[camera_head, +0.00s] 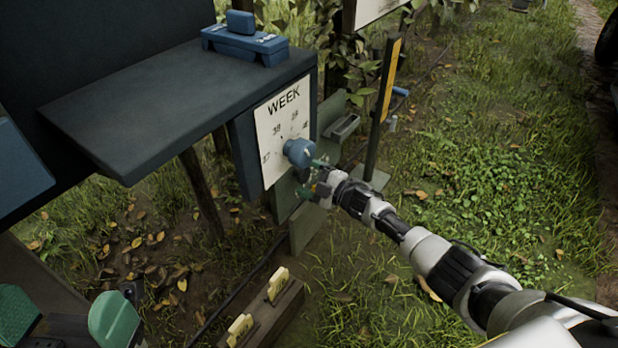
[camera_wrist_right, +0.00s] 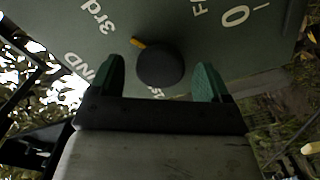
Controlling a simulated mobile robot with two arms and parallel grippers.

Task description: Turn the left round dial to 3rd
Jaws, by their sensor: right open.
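In the right wrist view a dark round dial (camera_wrist_right: 161,66) with an orange pointer sits on a grey-green panel (camera_wrist_right: 205,50). Its pointer aims up and left, roughly toward the printed "3rd" (camera_wrist_right: 90,17); the exact alignment is unclear. "ND" is printed lower on the left, and another label below the dial is mostly hidden. My right gripper (camera_wrist_right: 158,80) is open, its green fingertips on either side of the dial with visible gaps. In the head view my right gripper (camera_head: 314,179) is at the green panel, and I cannot make out the dial. My left gripper (camera_head: 66,318) is open and empty at bottom left.
A white "WEEK" scale (camera_head: 283,118) with a blue knob (camera_head: 299,152) is just above my right gripper. A dark shelf (camera_head: 170,95) carries a blue block (camera_head: 245,45). A yellow-and-dark post (camera_head: 385,95) stands close behind. A wooden block with yellow tabs (camera_head: 262,312) lies below. Open grass is at right.

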